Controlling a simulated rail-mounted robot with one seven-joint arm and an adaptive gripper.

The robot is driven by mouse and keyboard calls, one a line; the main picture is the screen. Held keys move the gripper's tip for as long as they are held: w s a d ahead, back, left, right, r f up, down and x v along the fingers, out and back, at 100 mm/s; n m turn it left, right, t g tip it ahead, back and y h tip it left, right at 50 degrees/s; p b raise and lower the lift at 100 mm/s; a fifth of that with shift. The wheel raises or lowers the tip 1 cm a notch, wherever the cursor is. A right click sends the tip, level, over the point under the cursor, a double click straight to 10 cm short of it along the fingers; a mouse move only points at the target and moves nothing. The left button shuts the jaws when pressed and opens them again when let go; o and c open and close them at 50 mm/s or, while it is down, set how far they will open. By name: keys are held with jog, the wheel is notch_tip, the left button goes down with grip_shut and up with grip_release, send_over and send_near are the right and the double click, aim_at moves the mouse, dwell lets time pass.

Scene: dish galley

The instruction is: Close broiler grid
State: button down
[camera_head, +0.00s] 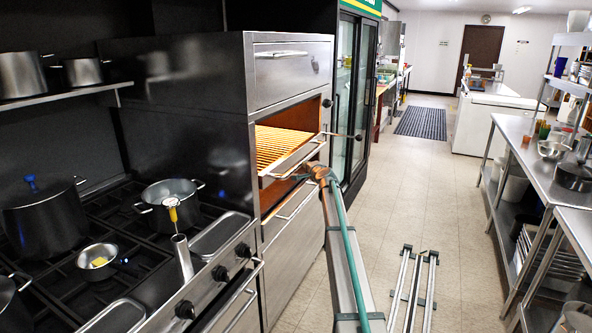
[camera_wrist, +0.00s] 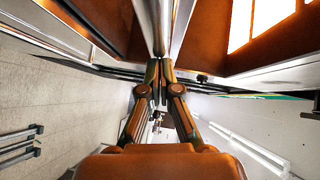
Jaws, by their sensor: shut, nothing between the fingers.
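The broiler grid (camera_head: 280,146) glows orange and sticks out of the broiler opening in the tall steel unit. Its steel front with a bar handle stands out past the unit's face.
The stove (camera_head: 100,230) with pots stands at the left, beside the broiler unit (camera_head: 215,110). A glass-door fridge (camera_head: 355,95) stands beyond it. A steel worktable (camera_head: 530,165) runs along the right. The tiled floor (camera_head: 425,190) between them is largely clear.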

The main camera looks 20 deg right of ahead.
jog(key=shift+w+a+r, duration=0.1)
jog(key=shift+w, duration=0.15)
dwell(0.3)
